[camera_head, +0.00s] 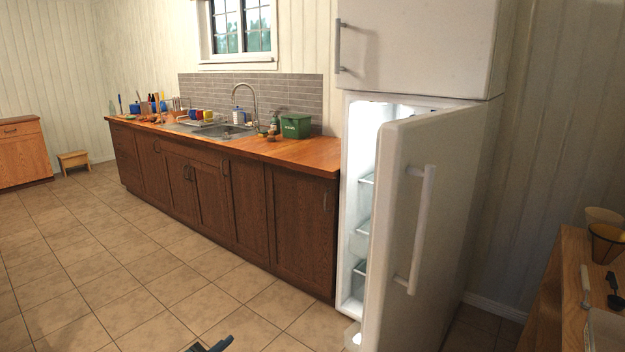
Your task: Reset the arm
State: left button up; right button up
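A small dark part (212,345), probably the tip of my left gripper, shows at the bottom edge left of centre, over the tiled floor. Most of it is cut off, so whether it is open or shut does not show. My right gripper is not in view. The white fridge (415,45) stands right of centre. Its lower door (400,240) is ajar, with lit shelves (364,228) behind it. A small pale shape (352,336) shows at the lower left of the door; I cannot tell what it is.
A long wooden counter (290,151) with a sink (225,131) and a green box (295,126) runs along the back wall. A wooden table (562,290) with cups and utensils is at the right edge. The tiled floor (120,270) is clear at left.

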pick_arm(q)
jog(key=s+a+f+n+g, duration=0.15)
jog(key=s+a+f, duration=0.25)
jog(key=s+f, duration=0.5)
jog(key=s+a+f+g, duration=0.2)
jog(key=s+a+f, duration=0.1)
jog(key=s+f, duration=0.65)
jog(key=d+r+n+p, duration=0.3)
jog(key=d+r+n, duration=0.1)
jog(key=d+n, duration=0.1)
jog(key=shift+d+r+t+y, duration=0.3)
jog(key=shift+d+t, duration=0.15)
jog(key=shift+d, duration=0.15)
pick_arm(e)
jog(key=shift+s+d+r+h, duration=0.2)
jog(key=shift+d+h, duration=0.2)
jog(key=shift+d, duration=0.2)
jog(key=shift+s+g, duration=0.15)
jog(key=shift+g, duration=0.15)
pick_arm(q)
jog(key=shift+w, duration=0.1)
